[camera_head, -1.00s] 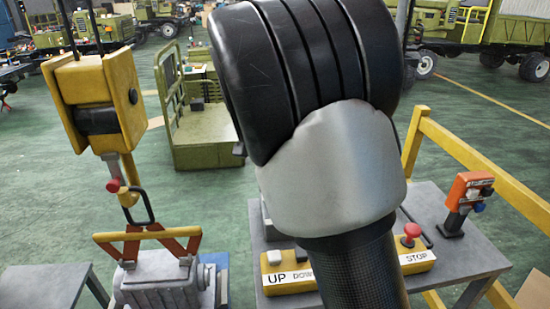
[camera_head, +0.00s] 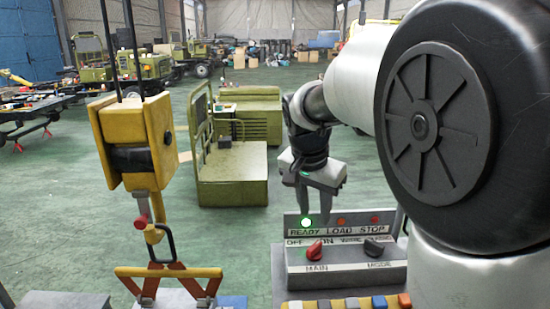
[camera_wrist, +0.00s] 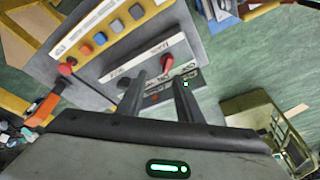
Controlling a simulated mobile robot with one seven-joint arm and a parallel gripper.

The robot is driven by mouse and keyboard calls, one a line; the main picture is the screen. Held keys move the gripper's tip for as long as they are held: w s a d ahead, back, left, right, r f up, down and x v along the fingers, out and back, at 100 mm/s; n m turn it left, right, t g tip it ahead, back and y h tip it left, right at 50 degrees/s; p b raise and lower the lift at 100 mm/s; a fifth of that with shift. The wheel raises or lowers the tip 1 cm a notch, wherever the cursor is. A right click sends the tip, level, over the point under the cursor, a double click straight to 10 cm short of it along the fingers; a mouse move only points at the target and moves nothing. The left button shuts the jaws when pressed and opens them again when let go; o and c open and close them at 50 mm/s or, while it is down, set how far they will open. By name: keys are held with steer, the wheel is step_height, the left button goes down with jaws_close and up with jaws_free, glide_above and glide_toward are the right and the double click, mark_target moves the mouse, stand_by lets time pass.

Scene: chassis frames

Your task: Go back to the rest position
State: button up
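My gripper (camera_head: 318,208) hangs fingers-down above the back of the grey control box in the head view, with its arm reaching in from the right. Its two fingers stand apart with nothing between them; the wrist view also shows the gap (camera_wrist: 160,82). The control box (camera_head: 290,262) has a lit green READY lamp (camera_head: 306,222), dimmer LOAD and STOP lamps, a red MAIN knob (camera_head: 315,250) and a dark MODE knob (camera_head: 373,247). My arm hides the right end of the console in the head view.
A yellow hoist block (camera_head: 125,150) with a hook and red-orange tongs (camera_head: 165,273) hangs at the left. A button strip (camera_wrist: 110,32) lies in front of the box. A green vehicle (camera_head: 232,180) stands behind on open green floor (camera_head: 70,210).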

steer(key=s+d+r+n+t+p, duration=0.1)
steer(key=s+n, duration=0.3)
steer(key=s, duration=0.7)
steer(key=s+d+r+n+t+y+p, duration=0.1)
steer(key=s+d+r+n, duration=0.1)
steer(key=s, duration=1)
steer(key=shift+s+r+n+t+y+p, duration=0.15)
steer(key=shift+r+n+t+y+p, duration=0.2)
steer(key=shift+r+n, duration=0.45)
steer(key=shift+s+f, duration=0.1)
